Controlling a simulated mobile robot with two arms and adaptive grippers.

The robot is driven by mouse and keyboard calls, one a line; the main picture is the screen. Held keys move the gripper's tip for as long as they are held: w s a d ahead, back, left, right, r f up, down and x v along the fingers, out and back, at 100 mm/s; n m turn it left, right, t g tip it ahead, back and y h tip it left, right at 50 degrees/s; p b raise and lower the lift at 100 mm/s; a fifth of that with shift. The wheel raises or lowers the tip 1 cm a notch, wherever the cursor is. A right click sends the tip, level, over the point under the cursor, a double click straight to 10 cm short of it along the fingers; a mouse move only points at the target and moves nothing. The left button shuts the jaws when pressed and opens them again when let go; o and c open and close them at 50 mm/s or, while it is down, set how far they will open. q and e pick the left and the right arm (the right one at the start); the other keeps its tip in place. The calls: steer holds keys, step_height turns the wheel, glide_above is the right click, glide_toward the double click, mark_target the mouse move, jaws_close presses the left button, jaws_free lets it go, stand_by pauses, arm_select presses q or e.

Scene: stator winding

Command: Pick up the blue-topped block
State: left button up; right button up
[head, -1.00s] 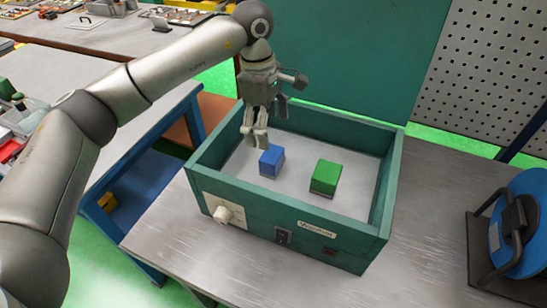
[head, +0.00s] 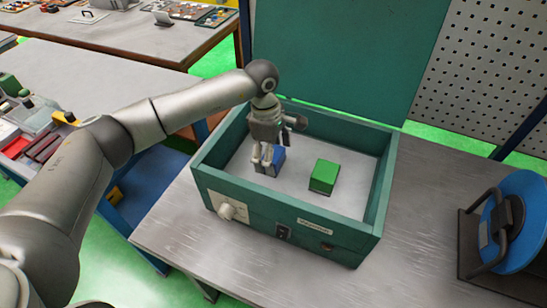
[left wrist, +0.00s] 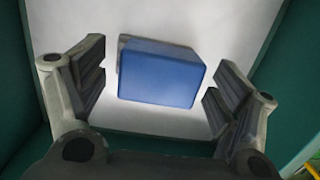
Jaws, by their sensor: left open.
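The blue-topped block (head: 279,158) stands on the light floor of the open green box, partly hidden behind my left gripper in the head view. In the left wrist view the blue-topped block (left wrist: 160,75) shows its blue top and a grey side, and lies between the two fingers with a gap on each side. My left gripper (head: 264,168) is open, reaches down into the box and holds nothing. Its dark finger pads also show in the left wrist view (left wrist: 155,90). My right gripper is not in view.
A green-topped block (head: 324,176) stands to the right in the same box. The box's walls (head: 290,226) surround both blocks, and its raised lid (head: 335,55) stands behind. A blue round device (head: 515,225) sits on the table (head: 420,200) at the right.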

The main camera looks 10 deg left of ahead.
arm_select(q)
steer(key=c, duration=1.3)
steer(key=shift+r, duration=0.1)
